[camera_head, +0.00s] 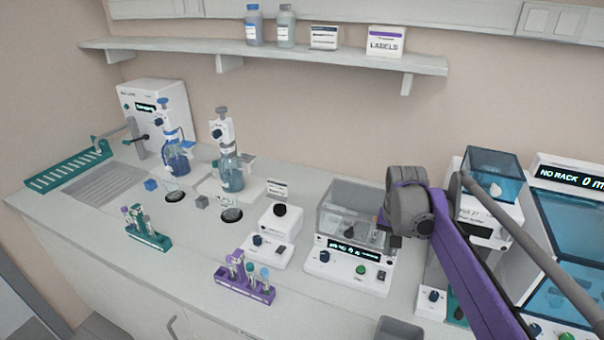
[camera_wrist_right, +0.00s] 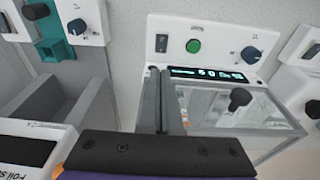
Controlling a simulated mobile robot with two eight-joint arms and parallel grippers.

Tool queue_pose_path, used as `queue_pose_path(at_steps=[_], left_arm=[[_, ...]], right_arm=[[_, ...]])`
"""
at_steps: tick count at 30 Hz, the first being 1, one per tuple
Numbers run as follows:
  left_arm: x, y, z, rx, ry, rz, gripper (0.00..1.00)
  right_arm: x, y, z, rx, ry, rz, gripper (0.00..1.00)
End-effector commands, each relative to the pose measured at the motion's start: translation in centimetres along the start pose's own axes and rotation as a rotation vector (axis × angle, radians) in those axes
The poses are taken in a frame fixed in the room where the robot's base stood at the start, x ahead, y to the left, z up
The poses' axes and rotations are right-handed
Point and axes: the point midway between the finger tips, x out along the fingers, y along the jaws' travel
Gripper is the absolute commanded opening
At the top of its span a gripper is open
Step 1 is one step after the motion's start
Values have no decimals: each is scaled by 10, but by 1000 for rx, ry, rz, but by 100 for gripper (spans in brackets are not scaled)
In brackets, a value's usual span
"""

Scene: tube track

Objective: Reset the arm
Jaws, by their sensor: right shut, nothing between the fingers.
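My right arm comes in from the lower right in the head view. Its gripper (camera_head: 388,228) is over the right part of a white machine with a clear lid (camera_head: 345,208). In the right wrist view the two grey fingers (camera_wrist_right: 161,92) lie side by side, shut and empty, in front of the same machine, with its lit display (camera_wrist_right: 208,74) and green button (camera_wrist_right: 193,46). I cannot tell whether the fingers touch the lid. My left gripper is not in view.
A purple rack (camera_head: 246,290) and a green rack (camera_head: 150,239), both with tubes, stand on the bench. Bottle dispensers (camera_head: 230,172) stand behind them. Boxes and bottles sit on the wall shelf (camera_head: 270,58). A grey bin (camera_head: 398,330) is at the front edge.

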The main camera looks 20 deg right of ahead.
Motion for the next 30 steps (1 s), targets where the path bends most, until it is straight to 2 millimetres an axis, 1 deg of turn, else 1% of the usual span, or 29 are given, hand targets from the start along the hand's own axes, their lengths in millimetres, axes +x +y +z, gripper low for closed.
queue_pose_path(at_steps=[2,5,8,11,12,14,15,17,18,21,24,25,27,30], left_arm=[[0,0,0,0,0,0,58],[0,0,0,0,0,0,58],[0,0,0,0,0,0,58],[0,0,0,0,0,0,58],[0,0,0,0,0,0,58],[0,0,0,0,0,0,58],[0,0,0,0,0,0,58],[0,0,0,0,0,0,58],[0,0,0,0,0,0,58],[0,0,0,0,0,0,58],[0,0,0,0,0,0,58],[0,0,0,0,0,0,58],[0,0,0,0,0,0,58],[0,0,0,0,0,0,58]], right_arm=[[0,-1,2,-5,2,-2,0],[-3,-7,17,-41,17,-12,0],[-6,-18,49,-116,49,-35,0],[-5,-28,95,-220,95,-67,0],[-4,-31,113,-265,116,-81,0],[0,-34,142,-331,146,-102,0],[4,-35,160,-373,167,-117,0],[11,-36,188,-436,198,-138,0],[16,-35,204,-475,217,-151,0],[30,-32,240,-559,260,-181,0],[42,-30,265,-620,293,-202,0],[45,-29,270,-634,301,-207,0],[50,-28,278,-655,313,-215,0],[53,-27,284,-669,321,-220,0]])
